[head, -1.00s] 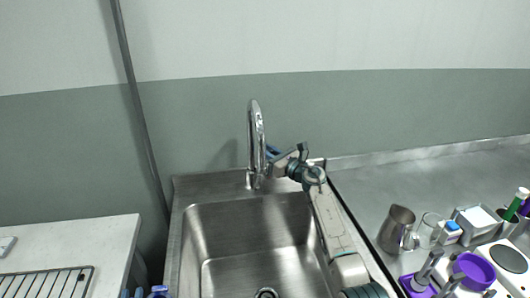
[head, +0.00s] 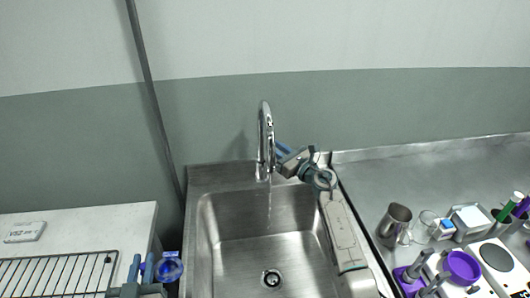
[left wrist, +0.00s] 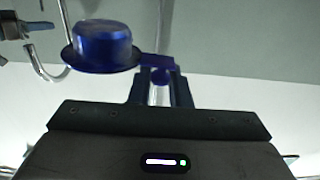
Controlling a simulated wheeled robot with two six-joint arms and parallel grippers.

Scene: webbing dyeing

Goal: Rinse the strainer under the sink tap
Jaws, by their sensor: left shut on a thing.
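The strainer is a small blue round cup with a handle. In the head view the strainer (head: 170,269) is at the lower left, beside the sink's left edge. My left gripper (head: 143,268) is shut on its handle. In the left wrist view the strainer (left wrist: 103,46) sits left of the fingertips (left wrist: 161,78). The chrome tap (head: 265,135) stands behind the sink (head: 240,262), and a thin stream of water falls from it into the basin. My right gripper (head: 283,153) is close beside the tap, at its right. Its jaws are too small to read.
A white table with a wire rack (head: 60,275) is at the left. On the steel counter at the right are a metal jug (head: 394,222), a glass beaker (head: 425,228), a purple bowl (head: 462,267) and pens. The basin is clear and open.

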